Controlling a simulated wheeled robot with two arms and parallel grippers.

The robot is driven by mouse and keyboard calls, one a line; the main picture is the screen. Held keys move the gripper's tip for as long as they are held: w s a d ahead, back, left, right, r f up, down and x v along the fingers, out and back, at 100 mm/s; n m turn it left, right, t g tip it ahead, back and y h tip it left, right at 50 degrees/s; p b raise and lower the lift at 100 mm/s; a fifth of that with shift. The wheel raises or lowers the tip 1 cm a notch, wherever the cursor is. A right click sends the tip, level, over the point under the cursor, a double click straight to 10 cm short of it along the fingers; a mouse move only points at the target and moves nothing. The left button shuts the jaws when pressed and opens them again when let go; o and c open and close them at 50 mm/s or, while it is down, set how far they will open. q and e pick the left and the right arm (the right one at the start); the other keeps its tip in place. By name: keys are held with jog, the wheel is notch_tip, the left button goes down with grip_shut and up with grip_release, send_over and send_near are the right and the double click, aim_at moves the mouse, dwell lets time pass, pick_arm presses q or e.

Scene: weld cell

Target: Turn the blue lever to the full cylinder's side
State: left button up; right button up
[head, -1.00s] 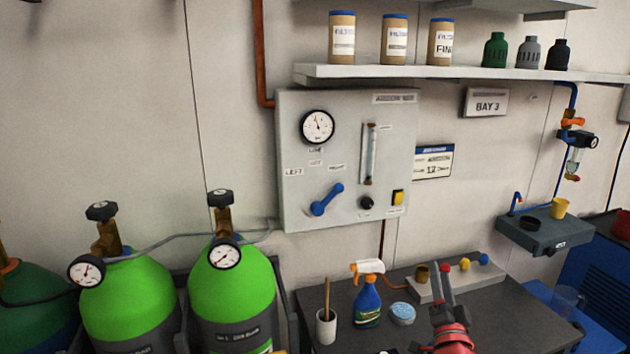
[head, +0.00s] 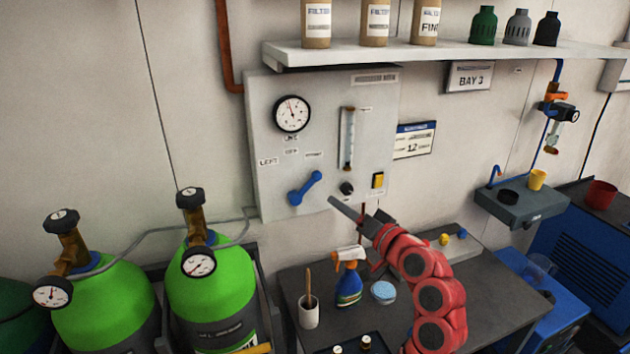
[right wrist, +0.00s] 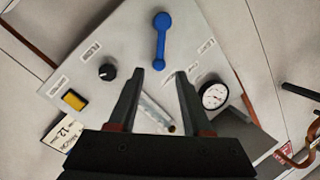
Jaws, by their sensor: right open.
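The blue lever (head: 305,188) is on the grey wall panel (head: 385,105), slanting from lower left to upper right, its upper end toward the right-hand label. LEFT is readable on the label at the left (head: 268,162). In the right wrist view the lever (right wrist: 160,42) stands just beyond the fingertips, untouched. My right gripper (head: 352,208) is open and empty, right of and below the lever. Two bright green cylinders (head: 105,312) (head: 212,300) each carry a gauge, left (head: 52,291) and right (head: 198,262); I cannot read either surely. My left gripper is out of view.
The panel also bears a round gauge (head: 292,113), a flow tube (head: 348,138), a black knob (head: 347,188) and a yellow switch (head: 378,180). A shelf (head: 450,52) juts out above. A spray bottle (head: 348,284), cup (head: 308,313) and blue-topped puck (head: 384,292) stand on the bench below.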

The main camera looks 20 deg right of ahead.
aim_at(312, 185)
jog(key=p+x, duration=0.3)
jog(key=x, duration=0.7)
jog(key=shift+w, duration=0.35)
grip_shut()
dwell(0.8)
